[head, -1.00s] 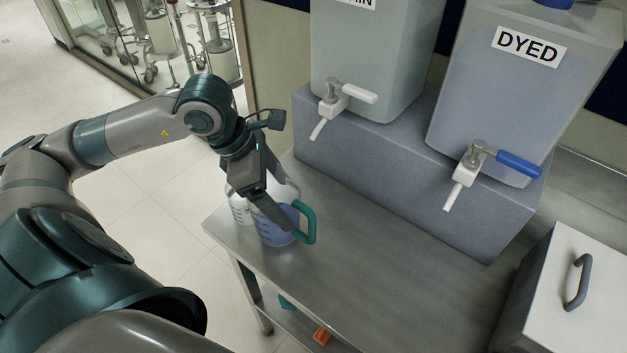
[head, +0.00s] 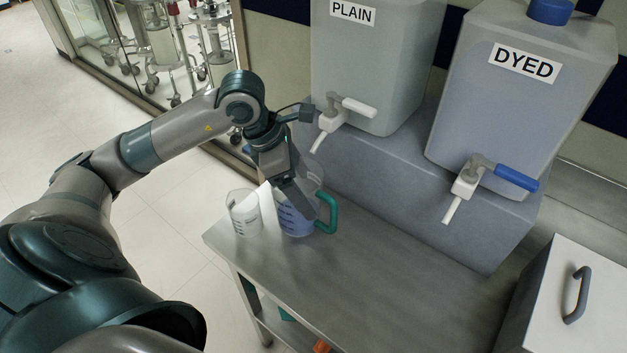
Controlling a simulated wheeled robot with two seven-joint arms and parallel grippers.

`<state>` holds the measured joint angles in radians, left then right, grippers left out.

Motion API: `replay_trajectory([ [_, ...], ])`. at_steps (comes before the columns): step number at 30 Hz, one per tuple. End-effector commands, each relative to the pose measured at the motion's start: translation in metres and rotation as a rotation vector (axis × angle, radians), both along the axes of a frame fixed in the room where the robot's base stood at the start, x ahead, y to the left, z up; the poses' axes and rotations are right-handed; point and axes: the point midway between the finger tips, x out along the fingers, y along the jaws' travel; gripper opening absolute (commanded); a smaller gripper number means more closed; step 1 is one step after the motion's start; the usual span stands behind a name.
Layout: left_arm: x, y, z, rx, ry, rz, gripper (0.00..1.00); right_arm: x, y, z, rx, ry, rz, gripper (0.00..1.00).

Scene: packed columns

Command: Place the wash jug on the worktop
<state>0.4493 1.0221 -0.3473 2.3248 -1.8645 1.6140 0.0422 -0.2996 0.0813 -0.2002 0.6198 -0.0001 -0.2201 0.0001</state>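The wash jug (head: 297,224) is a clear jug with blue liquid, graduation marks and a teal handle. It is upright over the far left part of the steel worktop (head: 345,265). I cannot tell whether its base touches the surface. My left gripper (head: 284,200) reaches down at the jug, with a dark finger across its upper front. It appears shut on the jug body; the far finger is largely hidden. A pale strip shows at the jug's left side, and I cannot tell what it is. My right gripper is not in view.
A clear graduated beaker (head: 243,216) stands left of the jug. The PLAIN tank (head: 375,70) and DYED tank (head: 510,100), both with taps, stand on a grey plinth (head: 400,185) behind. A handled box (head: 570,300) is at right. The worktop's middle is clear.

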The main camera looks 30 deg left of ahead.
Motion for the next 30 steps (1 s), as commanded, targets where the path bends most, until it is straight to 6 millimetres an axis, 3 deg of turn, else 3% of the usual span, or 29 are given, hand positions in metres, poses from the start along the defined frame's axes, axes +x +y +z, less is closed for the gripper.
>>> replay_trajectory([
  [9, 0.035, -0.004, 0.005, -0.003, -0.001, 0.001, 0.40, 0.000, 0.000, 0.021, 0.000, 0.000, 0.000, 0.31],
  [15, 0.033, -0.003, -0.012, -0.001, 0.002, 0.000, 0.40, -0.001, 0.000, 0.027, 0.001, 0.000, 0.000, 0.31],
  [28, 0.034, -0.003, -0.018, 0.000, -0.002, -0.001, 0.40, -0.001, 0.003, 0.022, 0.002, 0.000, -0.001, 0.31],
  [29, 0.033, -0.003, -0.017, 0.000, 0.000, 0.000, 0.88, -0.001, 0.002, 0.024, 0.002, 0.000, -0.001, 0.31],
  [30, 0.033, -0.003, -0.017, 0.001, 0.001, 0.000, 0.98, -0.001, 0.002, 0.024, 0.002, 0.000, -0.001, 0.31],
])
